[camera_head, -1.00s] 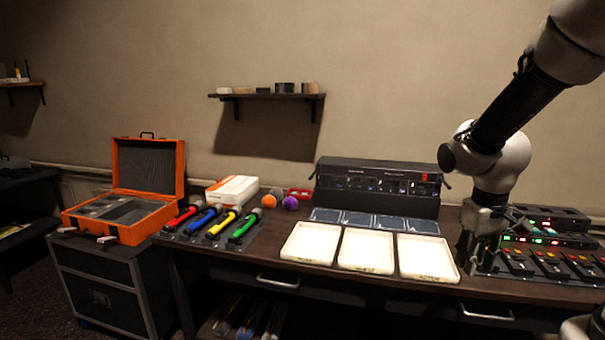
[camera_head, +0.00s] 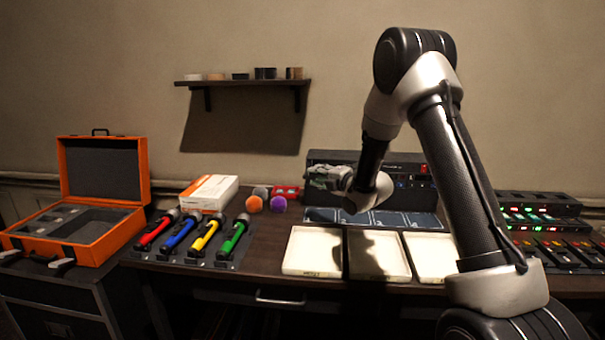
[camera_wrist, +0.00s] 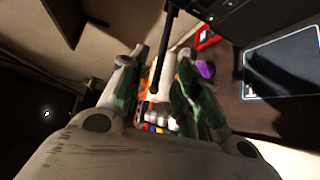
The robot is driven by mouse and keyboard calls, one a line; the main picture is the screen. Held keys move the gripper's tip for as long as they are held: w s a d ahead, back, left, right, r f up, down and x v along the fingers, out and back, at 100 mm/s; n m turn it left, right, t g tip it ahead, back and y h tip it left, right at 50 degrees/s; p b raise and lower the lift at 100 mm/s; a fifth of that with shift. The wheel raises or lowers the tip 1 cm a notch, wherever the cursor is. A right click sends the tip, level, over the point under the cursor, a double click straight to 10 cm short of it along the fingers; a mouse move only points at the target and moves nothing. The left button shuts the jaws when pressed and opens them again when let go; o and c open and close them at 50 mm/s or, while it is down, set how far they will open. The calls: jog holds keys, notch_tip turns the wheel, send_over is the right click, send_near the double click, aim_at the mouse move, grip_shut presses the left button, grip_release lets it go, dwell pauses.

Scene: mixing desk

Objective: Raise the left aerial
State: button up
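The black receiver rack (camera_head: 408,172) stands at the back of the desk, with its left end partly covered by my gripper (camera_head: 322,178). In the wrist view, a thin dark rod, apparently the left aerial (camera_wrist: 171,32), runs from the top edge down between the two fingers of my gripper (camera_wrist: 160,80). The fingers are apart, with a gap on both sides of the rod, so the gripper looks open around it. I cannot tell whether either finger touches it. In the head view the left aerial is hidden behind my gripper.
Three white trays (camera_head: 312,252) and dark flat panels (camera_head: 322,214) lie before the rack. Left of it are purple (camera_head: 278,203) and orange balls (camera_head: 254,205), a red item (camera_head: 287,191), a white box (camera_head: 208,194) and several coloured microphones (camera_head: 233,238). A shelf (camera_head: 243,83) hangs above.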

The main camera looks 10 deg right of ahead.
aim_at(306, 171)
jog(key=x, duration=0.7)
jog(key=shift+w+f, duration=0.15)
jog(key=shift+w, duration=0.05)
jog(key=shift+c, duration=0.5)
grip_shut()
